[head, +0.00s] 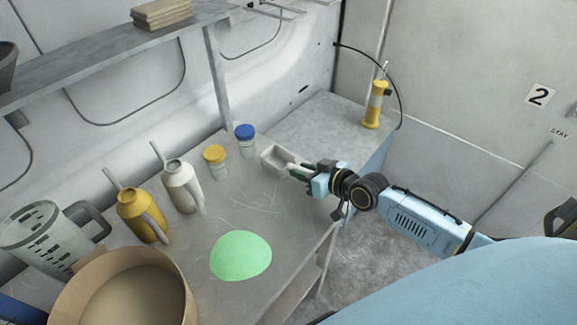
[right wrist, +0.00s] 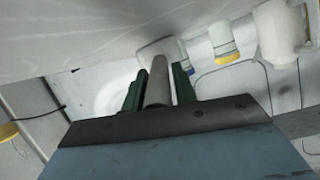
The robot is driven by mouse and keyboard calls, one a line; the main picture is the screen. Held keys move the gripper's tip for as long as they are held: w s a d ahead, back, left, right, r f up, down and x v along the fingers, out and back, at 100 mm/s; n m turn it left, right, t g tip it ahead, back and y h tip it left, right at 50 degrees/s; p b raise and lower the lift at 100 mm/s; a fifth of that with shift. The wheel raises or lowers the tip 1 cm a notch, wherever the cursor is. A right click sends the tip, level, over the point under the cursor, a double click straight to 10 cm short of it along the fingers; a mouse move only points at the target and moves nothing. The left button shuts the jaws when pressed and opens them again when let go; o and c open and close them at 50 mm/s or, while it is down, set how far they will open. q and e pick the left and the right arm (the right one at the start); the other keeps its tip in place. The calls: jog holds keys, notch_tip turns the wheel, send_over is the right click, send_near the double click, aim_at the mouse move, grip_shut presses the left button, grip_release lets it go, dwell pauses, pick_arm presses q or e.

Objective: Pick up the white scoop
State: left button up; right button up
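The white scoop (head: 277,157) lies on the grey worktop, its open box-shaped bowl turned toward the back wall and its handle toward my right gripper (head: 297,172). In the right wrist view its pale handle (right wrist: 158,82) runs between the two dark green fingers of my right gripper (right wrist: 159,90). The fingers stand close on both sides of the handle; whether they press on it I cannot tell. The scoop's bowl is partly hidden behind the handle in that view. My left gripper is not in view.
A blue-lidded jar (head: 246,147) and a yellow-lidded jar (head: 215,168) stand left of the scoop. Beyond are a white jug (head: 180,185), a yellow jug (head: 138,217), a brown round container (head: 70,295) and a green patch (head: 240,256). A yellow bottle (head: 374,108) stands at the back right.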

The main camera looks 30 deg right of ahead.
grip_shut()
notch_tip(320, 180, up, 10)
jog(key=shift+r+p, duration=0.1)
jog(key=shift+p, duration=0.75)
